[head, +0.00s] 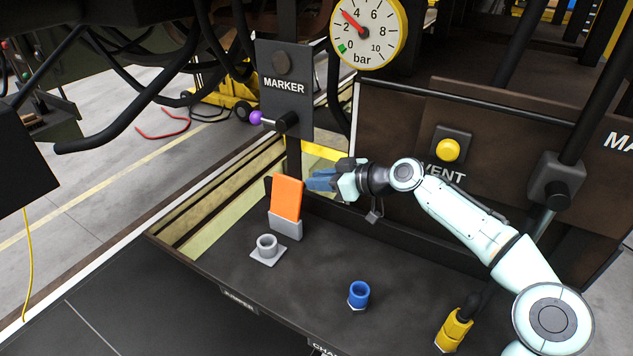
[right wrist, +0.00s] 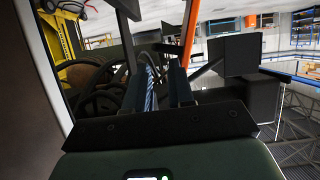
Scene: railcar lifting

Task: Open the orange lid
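The orange lid (head: 287,197) stands upright and slightly tilted on a small grey holder (head: 285,228) at the back left of the dark tray. My right gripper (head: 322,180) is just to the right of the lid's upper part, its blue fingers pointing left toward it. In the right wrist view the two fingers (right wrist: 165,88) are apart with nothing seen between them. An orange strip, seemingly the lid's edge (right wrist: 190,38), shows beyond the right finger. I cannot tell whether a finger touches it. My left gripper is not in view.
A grey socket (head: 267,247), a blue socket (head: 358,293) and a yellow connector (head: 455,325) stand on the dark tray (head: 310,270). Behind are a MARKER panel (head: 285,88) with a purple-tipped lever, a pressure gauge (head: 367,32) and a yellow VENT button (head: 448,150). The tray's middle is clear.

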